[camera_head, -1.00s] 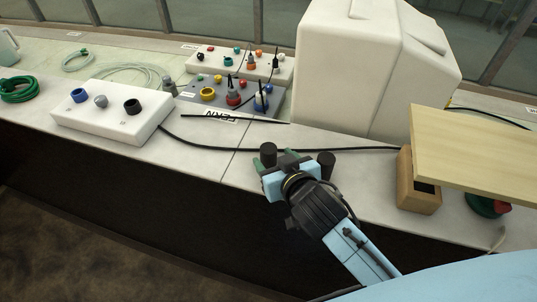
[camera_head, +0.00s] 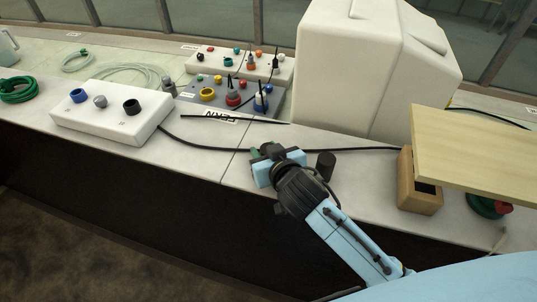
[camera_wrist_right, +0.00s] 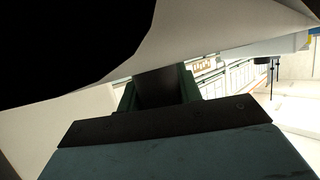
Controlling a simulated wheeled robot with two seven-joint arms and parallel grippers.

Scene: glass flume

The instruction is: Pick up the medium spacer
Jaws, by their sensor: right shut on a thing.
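My right gripper (camera_head: 262,154) is over the front part of the white bench, its jaws toward the back. It is shut on a short black cylinder (camera_head: 272,149), apparently the medium spacer, partly hidden by the gripper. In the right wrist view the dark spacer (camera_wrist_right: 158,88) fills the gap between the two green fingers. I cannot tell whether it still touches the bench. A second black cylinder (camera_head: 326,166) stands upright on the bench just right of the gripper. My left gripper is not in view.
A white box with coloured knobs (camera_head: 112,116) and a grey panel (camera_head: 220,98) lie to the left and back. A large white housing (camera_head: 350,70) stands behind. A wooden block (camera_head: 418,185) and pale board (camera_head: 480,150) are at right. A black cable (camera_head: 205,149) crosses the bench.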

